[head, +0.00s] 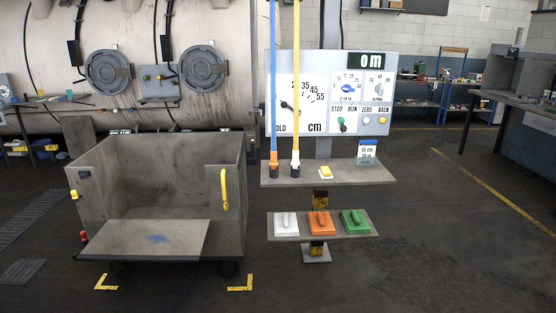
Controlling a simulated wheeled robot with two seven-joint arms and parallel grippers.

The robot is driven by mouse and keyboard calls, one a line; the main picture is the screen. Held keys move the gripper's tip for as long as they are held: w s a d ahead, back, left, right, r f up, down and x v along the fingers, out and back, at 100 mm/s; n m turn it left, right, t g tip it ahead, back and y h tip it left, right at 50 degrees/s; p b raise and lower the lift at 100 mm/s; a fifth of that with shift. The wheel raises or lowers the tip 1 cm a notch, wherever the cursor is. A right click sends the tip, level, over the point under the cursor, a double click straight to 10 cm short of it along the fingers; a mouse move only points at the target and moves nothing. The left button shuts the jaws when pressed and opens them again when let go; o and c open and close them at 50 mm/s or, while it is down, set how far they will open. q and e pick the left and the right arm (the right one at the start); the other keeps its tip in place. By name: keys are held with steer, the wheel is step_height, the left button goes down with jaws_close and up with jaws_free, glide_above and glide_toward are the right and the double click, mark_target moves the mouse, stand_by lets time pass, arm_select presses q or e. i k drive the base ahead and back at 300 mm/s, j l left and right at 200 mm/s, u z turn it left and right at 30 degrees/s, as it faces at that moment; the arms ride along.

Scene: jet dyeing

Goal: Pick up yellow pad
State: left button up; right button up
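The yellow pad (326,172) is a small yellow block with a pale base.
A blue strip (274,80) stands beside the yellow one. A small sign (367,152) is at the shelf's right end. White (286,224), orange (320,223) and green (355,221) handled pads lie on the lower shelf. A grey cart (150,180) stands left; floor at right is clear.

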mark_target(325, 173)
steer(key=i, duration=1.4)
steer(key=i+z, duration=0.15)
steer(key=i, duration=0.3)
steer(key=i+j+z, duration=0.2)
steer(key=i, duration=0.25)
steer(key=i+j+z, duration=0.15)
steer(key=i, duration=0.25)
steer(key=i+j+z, duration=0.2)
steer(key=i, duration=0.25)
